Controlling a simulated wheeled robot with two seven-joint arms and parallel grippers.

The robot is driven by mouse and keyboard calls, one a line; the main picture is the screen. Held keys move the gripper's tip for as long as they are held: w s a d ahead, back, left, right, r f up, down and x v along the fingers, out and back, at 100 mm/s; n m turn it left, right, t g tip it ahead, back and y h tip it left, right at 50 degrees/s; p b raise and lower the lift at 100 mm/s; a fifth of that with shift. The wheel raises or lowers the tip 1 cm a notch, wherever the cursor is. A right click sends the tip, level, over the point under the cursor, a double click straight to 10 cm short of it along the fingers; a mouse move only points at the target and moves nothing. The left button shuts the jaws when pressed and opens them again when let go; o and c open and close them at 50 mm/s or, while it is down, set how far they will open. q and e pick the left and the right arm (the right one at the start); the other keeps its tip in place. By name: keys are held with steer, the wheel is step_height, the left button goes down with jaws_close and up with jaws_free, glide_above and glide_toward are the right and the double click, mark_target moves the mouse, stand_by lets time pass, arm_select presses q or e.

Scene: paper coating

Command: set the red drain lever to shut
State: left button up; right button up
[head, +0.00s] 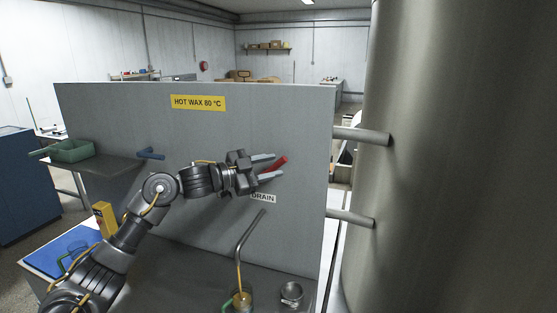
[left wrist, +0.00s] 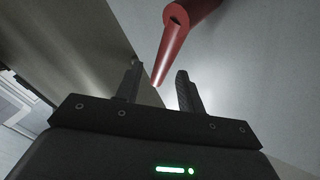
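The red drain lever (head: 281,162) sits on the grey panel (head: 220,130), above the DRAIN label (head: 263,198). It slants up to the right in the head view. My left gripper (head: 277,165) is open at the lever, with one finger above it and one below. In the left wrist view the red lever (left wrist: 178,42) reaches down toward the gap between the open fingers (left wrist: 160,85). Whether either finger touches it I cannot tell. A thin amber stream (head: 239,274) runs from the bent drain pipe (head: 248,232) into a jug (head: 241,301). My right gripper is not in view.
A small metal cup (head: 291,292) stands right of the jug. A blue handle (head: 151,153) sticks out of the panel at left, near a shelf with a green tray (head: 72,151). A yellow box (head: 104,218) and a blue mat (head: 62,252) are at lower left. A large steel tank (head: 450,160) fills the right.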

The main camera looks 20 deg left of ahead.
arm_select(q)
steer(key=shift+p+x, duration=0.3)
steer(key=shift+x, duration=1.15)
steer(key=shift+c, duration=0.2)
jaws_close()
